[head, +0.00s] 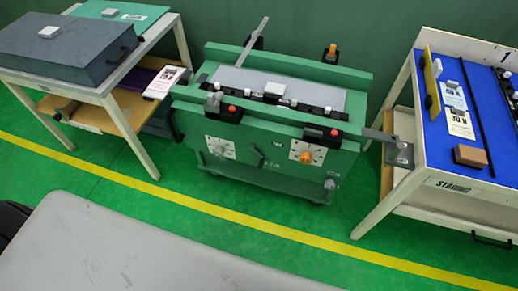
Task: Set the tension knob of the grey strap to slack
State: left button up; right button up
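A green machine (262,135) stands in the middle of the head view. Its front face carries two white dial plates. The left dial (220,147) has a pale grey or white knob at its middle; the right dial (300,148) has an orange knob (306,157). A small dark lever (257,154) sits between them. The dial marks are too small to read, so I cannot tell either knob's setting. A grey flat bar (255,40) sticks up at the back and another grey bar (380,135) reaches out at the right. I cannot tell which is the grey strap. Neither gripper is in view.
A left table (147,145) holds a dark grey case (70,50). A right table (400,190) has a blue top with labels and a brown block (470,156). A yellow line (240,222) crosses the green floor. A large grey surface (150,250) fills the lower left.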

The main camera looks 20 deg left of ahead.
aim_at(219, 151)
jog(key=u, duration=1)
